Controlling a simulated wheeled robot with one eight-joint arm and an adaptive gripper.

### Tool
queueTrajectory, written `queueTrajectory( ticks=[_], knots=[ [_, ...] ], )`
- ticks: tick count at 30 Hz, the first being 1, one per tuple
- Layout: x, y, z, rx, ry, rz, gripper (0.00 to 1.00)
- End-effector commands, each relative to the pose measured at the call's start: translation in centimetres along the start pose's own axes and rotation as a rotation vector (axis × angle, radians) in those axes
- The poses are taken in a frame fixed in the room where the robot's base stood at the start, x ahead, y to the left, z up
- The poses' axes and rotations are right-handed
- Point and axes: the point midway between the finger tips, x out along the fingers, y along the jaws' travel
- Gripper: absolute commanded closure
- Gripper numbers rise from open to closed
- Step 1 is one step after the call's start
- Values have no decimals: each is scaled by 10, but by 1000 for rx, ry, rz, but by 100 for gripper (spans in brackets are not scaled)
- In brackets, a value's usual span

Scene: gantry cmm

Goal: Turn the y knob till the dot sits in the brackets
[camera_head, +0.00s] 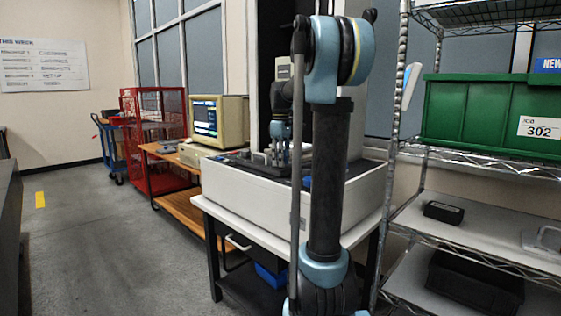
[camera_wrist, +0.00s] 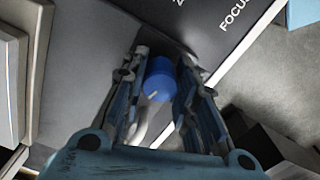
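A blue round knob (camera_wrist: 158,82) with a pale pointer mark shows in the wrist view, between the two fingers of my gripper (camera_wrist: 164,62). The fingers stand close on both sides of it; I cannot tell whether they press on it. No label for this knob is readable. The dark panel (camera_wrist: 222,42) beside it carries the words "Z" and "FOCUS". In the head view my gripper (camera_head: 279,150) points down over the machine's front deck, partly behind my arm. The monitor (camera_head: 206,120) is lit; a dot or brackets are too small to make out.
The white machine base (camera_head: 250,195) stands on a table (camera_head: 222,212). The monitor stands on a wooden bench (camera_head: 160,152) to the left. A wire shelf (camera_head: 430,232) with a green bin (camera_head: 470,108) is close on the right. Open floor (camera_head: 110,240) lies left.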

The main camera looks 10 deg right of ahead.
Motion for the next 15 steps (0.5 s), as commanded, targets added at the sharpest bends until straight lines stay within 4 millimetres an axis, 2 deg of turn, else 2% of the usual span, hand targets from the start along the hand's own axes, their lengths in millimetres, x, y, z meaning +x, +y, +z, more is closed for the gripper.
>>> queueTrajectory(
  ticks=[8,15],
  knots=[
    [0,1,-1,11,0,2,97],
    [0,1,-1,99,1,3,97]
  ],
)
